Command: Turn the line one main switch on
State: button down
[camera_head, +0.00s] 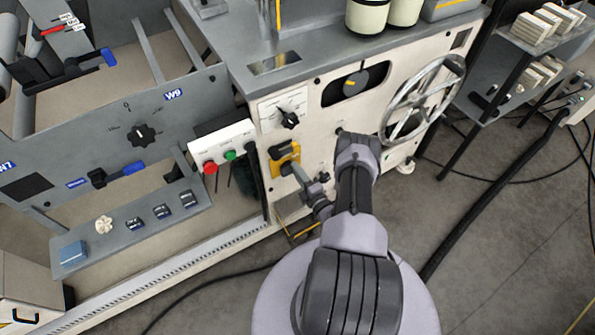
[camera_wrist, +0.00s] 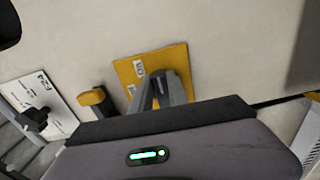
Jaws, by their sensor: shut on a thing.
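The main switch's yellow plate (camera_head: 292,154) is on the cream front panel of the machine, below a white plate with a black rotary knob (camera_head: 289,119). In the wrist view the yellow plate (camera_wrist: 178,58) carries small white labels. My gripper (camera_head: 295,170) reaches it from the lower right. In the wrist view the grey fingers of my gripper (camera_wrist: 162,84) come together in front of the plate, shut on the switch handle. The fingers hide the handle, so its angle cannot be told.
A push-button box with a red button (camera_head: 211,168) and a green button sits left of the switch. A spoked handwheel (camera_head: 421,99) is to the right. A yellow-and-black part (camera_wrist: 97,99) stands left of the fingers. Cables lie on the floor.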

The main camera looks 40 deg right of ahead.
jog(key=c, duration=1.3)
grip_release()
jog(key=shift+w, duration=0.1)
jog(key=p+v, duration=0.5)
jog(key=v, duration=1.2)
jog(key=shift+s+a, duration=0.15)
jog(key=shift+s, duration=0.1)
